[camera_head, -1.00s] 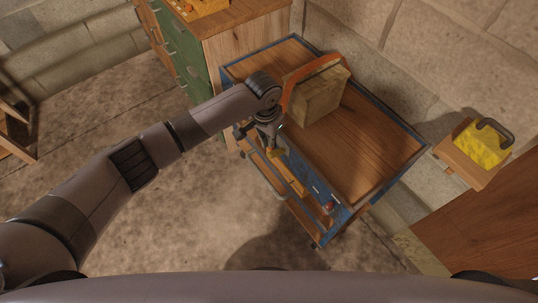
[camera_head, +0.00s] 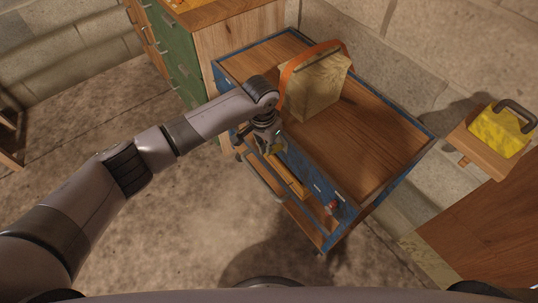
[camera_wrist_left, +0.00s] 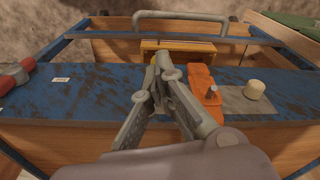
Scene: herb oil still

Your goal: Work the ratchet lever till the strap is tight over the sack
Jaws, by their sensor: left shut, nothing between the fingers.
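A tan sack (camera_head: 318,88) stands upright on the wooden bed of a blue-edged cart (camera_head: 365,140). An orange strap (camera_head: 287,72) arches over it, with its upper part standing off the sack's top. My left gripper (camera_head: 270,146) is at the cart's near blue edge; in the left wrist view its closed, empty fingertips (camera_wrist_left: 162,62) are above that edge. Just right of them is an orange block (camera_wrist_left: 204,92) with a grey pin. A yellow-orange bar (camera_wrist_left: 190,47) lies beyond the fingertips. I cannot tell clearly which part is the ratchet lever. My right gripper is out of view.
A grey cart handle (camera_wrist_left: 180,17) and a cream knob (camera_wrist_left: 254,89) are near the gripper. A red-ended part (camera_wrist_left: 15,75) is at the left. A green drawer cabinet (camera_head: 172,55) stands behind the cart. A yellow container (camera_head: 498,133) sits on a wall shelf at the right.

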